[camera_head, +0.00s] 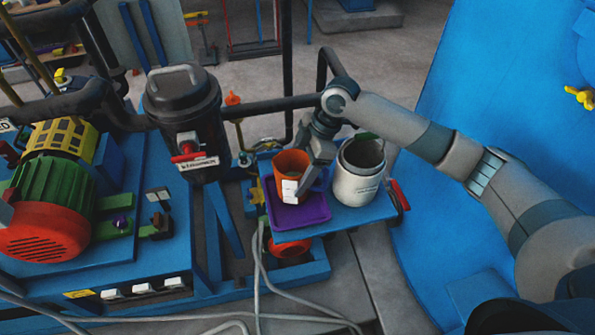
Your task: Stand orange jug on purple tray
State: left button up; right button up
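The orange jug (287,166) is upright at the back part of the purple tray (300,215). I cannot tell whether its base rests on the tray or is just above it. The tray lies on a blue shelf, its front part bare. My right gripper (306,188) reaches down from above at the jug's right side and overlaps it. Its fingers hide part of the jug, and I cannot tell whether they are closed on it. A white patch shows on the jug's front. My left gripper is not in view.
A white and grey pot (357,186) stands on the blue shelf (345,217) right of the tray, close to my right gripper. A black canister (184,105) stands left, beside a green and red motor (50,207). Dark pipes run behind the shelf.

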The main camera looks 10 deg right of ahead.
jog(key=shift+f, duration=0.45)
jog(key=shift+f, duration=0.15)
jog(key=o, duration=1.3)
jog(key=shift+c, duration=0.2)
jog(key=shift+r, duration=0.2)
jog(key=b+v, duration=0.3)
jog(key=v, duration=0.9)
